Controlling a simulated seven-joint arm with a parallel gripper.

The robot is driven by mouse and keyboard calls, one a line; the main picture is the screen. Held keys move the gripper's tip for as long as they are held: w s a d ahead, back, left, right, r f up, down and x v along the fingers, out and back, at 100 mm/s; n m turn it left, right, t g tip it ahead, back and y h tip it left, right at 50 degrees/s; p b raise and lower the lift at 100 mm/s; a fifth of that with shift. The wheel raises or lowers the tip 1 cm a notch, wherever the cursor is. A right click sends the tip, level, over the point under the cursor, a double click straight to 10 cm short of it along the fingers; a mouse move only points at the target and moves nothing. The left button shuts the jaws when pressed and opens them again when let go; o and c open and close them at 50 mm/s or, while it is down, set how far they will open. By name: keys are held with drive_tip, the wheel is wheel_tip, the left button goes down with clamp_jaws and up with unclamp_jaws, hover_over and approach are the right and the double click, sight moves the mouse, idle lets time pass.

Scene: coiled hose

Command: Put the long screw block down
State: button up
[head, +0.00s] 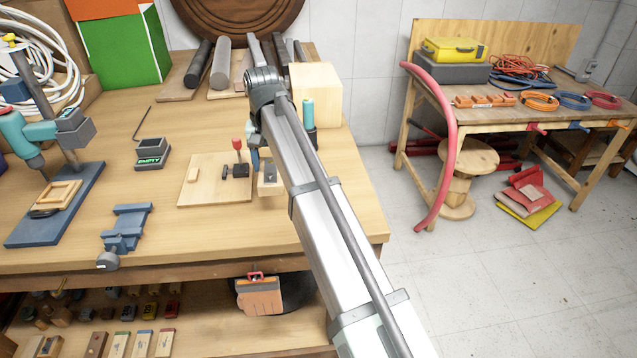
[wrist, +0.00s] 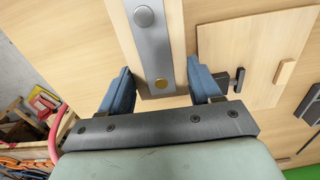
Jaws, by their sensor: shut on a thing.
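The long screw block is pale wood with a grey metal strip and round screw heads, one of them brass-coloured. In the wrist view the block (wrist: 176,30) runs up between the blue fingers of my gripper (wrist: 160,88), which is shut on it. In the head view the block's end (head: 270,181) shows just right of the wooden clamp board, below my gripper (head: 262,160). My arm hides part of the gripper and block there. I cannot tell whether the block touches the bench top.
The clamp board (head: 205,190) with a red-handled toggle clamp (head: 238,160) is close to the left. A large wooden block (head: 317,92) and a teal-topped item (head: 308,112) stand behind. A dark "EMPTY" holder (head: 152,154) and blue vise (head: 126,228) are farther left, with bare bench between.

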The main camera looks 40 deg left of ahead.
drive_tip(key=w+d+m, duration=0.4)
drive_tip(key=w+d, duration=0.4)
drive_tip(key=d, duration=1.5)
drive_tip(key=w+d+m, duration=0.4)
drive_tip(key=w+d, duration=0.5)
drive_tip(key=d, duration=1.5)
drive_tip(key=w+d+m, duration=0.4)
drive_tip(key=w+d, duration=0.4)
drive_tip(key=d, duration=1.5)
drive_tip(key=s+a+r+n, duration=0.1)
drive_tip(key=s+a+n, duration=0.3)
drive_tip(key=a, duration=1.8)
drive_tip(key=s+a+n, duration=0.3)
drive_tip(key=a+n, duration=0.1)
drive_tip(key=a, duration=1.8)
drive_tip(key=s+a+r+n, duration=0.1)
drive_tip(key=s+a+n, duration=0.3)
drive_tip(key=a, duration=1.8)
drive_tip(key=shift+w+f, duration=0.1)
drive_tip(key=shift+f, duration=4.85)
drive_tip(key=shift+f, duration=0.1)
